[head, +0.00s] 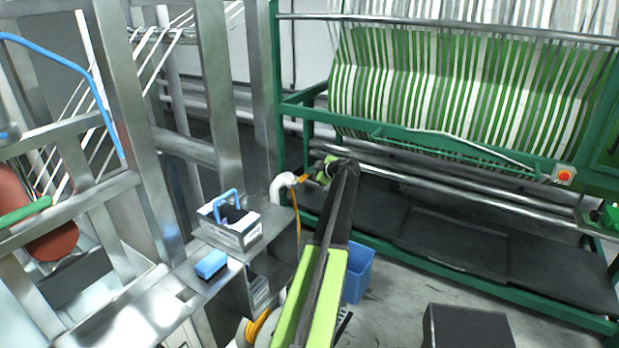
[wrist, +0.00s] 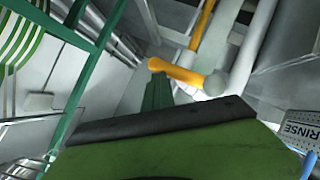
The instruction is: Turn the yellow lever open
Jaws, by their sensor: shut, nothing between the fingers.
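The yellow lever (head: 301,179) sits on the end of a white pipe (head: 281,186) beside the metal bench. In the wrist view the lever (wrist: 176,73) points left from the white rounded pipe end (wrist: 216,83). My gripper (head: 324,171) is just right of the lever in the head view, shut and empty. The lever appears just beyond my gripper in the wrist view; whether they touch cannot be told. My green and black wrist parts fill the bottom of the wrist view.
A green-framed machine (head: 460,155) with green and white webbing stands at the right. A steel bench (head: 185,275) holds a box with a blue handle (head: 228,222) and a blue sponge-like block (head: 211,264). A blue bin (head: 358,273) stands on the floor. A yellow hose (head: 297,215) hangs below the lever.

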